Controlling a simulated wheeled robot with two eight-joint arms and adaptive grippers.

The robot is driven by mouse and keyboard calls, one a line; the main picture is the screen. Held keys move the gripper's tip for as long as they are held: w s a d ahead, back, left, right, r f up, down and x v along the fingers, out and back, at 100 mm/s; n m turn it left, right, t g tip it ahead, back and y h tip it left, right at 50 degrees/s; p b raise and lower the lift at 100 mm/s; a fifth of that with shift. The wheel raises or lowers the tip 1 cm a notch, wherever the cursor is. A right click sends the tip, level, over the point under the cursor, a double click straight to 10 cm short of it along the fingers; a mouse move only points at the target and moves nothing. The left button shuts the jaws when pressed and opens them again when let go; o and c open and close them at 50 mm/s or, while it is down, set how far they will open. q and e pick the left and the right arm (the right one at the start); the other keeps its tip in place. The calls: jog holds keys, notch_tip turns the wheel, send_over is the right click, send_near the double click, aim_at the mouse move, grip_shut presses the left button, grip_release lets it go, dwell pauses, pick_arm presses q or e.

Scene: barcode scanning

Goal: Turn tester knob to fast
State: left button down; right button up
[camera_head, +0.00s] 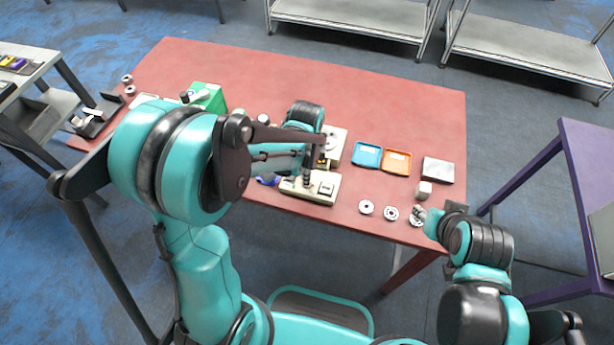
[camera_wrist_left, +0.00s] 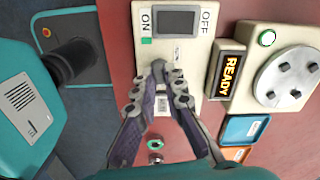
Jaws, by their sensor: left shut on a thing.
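The tester is a beige box (camera_head: 326,187) near the front edge of the red table. It also shows in the left wrist view (camera_wrist_left: 190,49), with a dark rectangle between ON and OFF marks and a small green patch by ON. My left gripper (camera_wrist_left: 165,72) has its two fingertips together over this box, below the dark rectangle. In the head view my left gripper (camera_head: 308,184) is over the box and partly behind my arm. The fingers hide the knob they hold, so its setting cannot be read.
A second beige box (camera_wrist_left: 258,103) beside the tester has a READY display (camera_wrist_left: 227,76), a green-lit button and a round metal disc with pegs. Blue (camera_head: 367,155) and orange trays (camera_head: 397,162) are to the right. Small metal rings (camera_head: 391,213) lie near the front edge.

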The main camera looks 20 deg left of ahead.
pick_arm(q)
jog(key=shift+m, duration=1.1)
jog(key=c, duration=1.6)
grip_release()
jog(key=shift+r, duration=0.1)
notch_tip(320, 180, up, 12)
jog(key=shift+s, duration=0.1)
